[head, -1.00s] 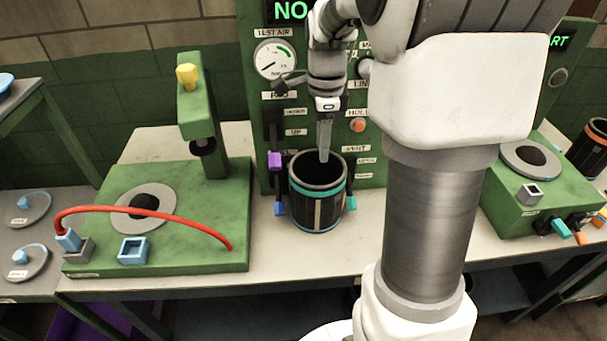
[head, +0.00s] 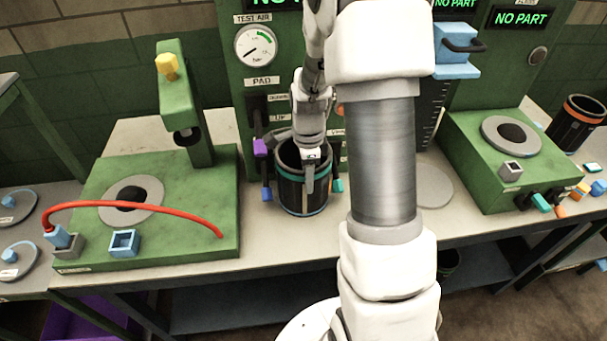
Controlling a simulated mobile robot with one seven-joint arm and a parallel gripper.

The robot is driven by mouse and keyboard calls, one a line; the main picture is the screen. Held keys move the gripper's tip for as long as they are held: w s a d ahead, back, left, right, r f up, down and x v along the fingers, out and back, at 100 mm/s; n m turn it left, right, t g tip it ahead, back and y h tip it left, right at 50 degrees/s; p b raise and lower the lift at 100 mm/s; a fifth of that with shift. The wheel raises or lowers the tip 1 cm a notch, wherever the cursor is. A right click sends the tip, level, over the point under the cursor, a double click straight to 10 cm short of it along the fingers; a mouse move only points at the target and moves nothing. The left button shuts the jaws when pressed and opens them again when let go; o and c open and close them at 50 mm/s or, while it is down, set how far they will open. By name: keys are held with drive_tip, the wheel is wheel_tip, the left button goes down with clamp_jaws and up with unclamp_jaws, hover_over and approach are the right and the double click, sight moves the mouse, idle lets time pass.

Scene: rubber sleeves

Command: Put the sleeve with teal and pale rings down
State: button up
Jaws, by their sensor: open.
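The dark sleeve with a teal ring near its top and a pale ring near its foot (head: 290,193) stands upright at the foot of the middle green panel in the head view. My gripper (head: 311,175) is open at the sleeve's near right rim, pointing down. One finger shows in front of the outer wall; the other is hidden, so I cannot tell whether either touches the sleeve. My wrist covers part of the sleeve's mouth.
A green press stand (head: 217,238) with a red hose (head: 130,204) is at left. A green station (head: 470,150) is at right, with an orange-ringed sleeve (head: 578,125) beyond it. A pale disc (head: 434,188) lies on the bench (head: 270,245). The front bench strip is clear.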

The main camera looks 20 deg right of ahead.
drive_tip(key=shift+f, duration=0.6)
clamp_jaws()
drive_tip(key=shift+r, duration=0.1)
idle(0.9)
